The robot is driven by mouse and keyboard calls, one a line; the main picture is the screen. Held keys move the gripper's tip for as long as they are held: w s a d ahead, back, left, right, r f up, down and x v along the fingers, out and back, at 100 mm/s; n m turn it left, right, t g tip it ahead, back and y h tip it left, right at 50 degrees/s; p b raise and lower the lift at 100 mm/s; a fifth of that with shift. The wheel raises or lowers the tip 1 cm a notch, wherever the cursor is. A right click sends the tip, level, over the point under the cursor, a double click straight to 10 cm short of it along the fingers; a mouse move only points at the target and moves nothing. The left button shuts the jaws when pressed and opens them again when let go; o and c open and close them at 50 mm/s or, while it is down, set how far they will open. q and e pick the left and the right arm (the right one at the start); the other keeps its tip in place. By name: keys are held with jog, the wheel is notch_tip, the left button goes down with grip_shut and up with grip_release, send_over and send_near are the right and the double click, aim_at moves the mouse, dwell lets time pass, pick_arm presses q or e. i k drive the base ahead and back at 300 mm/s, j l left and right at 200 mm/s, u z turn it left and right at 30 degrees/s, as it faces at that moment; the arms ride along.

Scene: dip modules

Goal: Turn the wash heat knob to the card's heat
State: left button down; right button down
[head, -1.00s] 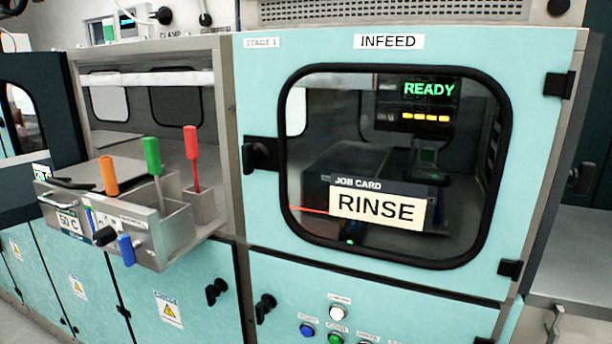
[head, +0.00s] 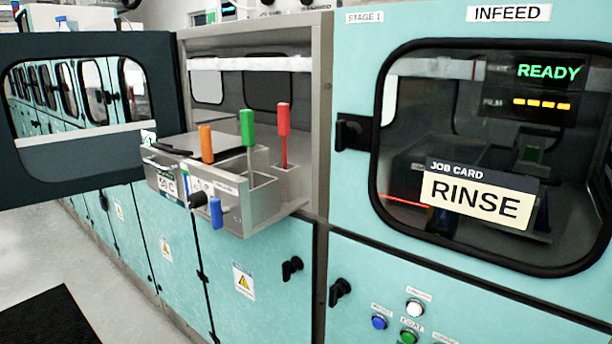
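The job card (head: 477,190) reads RINSE and shows on the window of the infeed door at the right. A bath unit (head: 265,205) juts out of the open bay at the centre. Its front carries a small display (head: 167,184) that seems to read 50 C, partly blurred. A black knob (head: 198,199) sticks out of the unit's front, beside a blue handle (head: 216,213). I cannot tell from its label whether the black knob is the heat knob. No heat value is readable on the card. Neither of my grippers is in view.
Orange (head: 206,143), green (head: 247,128) and red (head: 283,120) handles stand up from the unit. An open dark door (head: 90,165) with a window swings out at the left. The infeed panel (head: 350,90) shows READY behind glass. Floor at lower left is clear except a black mat (head: 45,320).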

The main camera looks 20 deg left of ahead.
aim_at(196, 200)
jog(key=j+u, duration=0.4)
jog(key=j, duration=0.25)
jog(key=i+j+u, duration=0.1)
jog(key=j+u, duration=0.25)
jog(key=j, duration=0.25)
jog(key=j+z, duration=0.15)
jog(key=z, duration=0.3)
jog(key=i+j+z, duration=0.1)
jog(key=z, duration=0.35)
jog(key=j, duration=0.1)
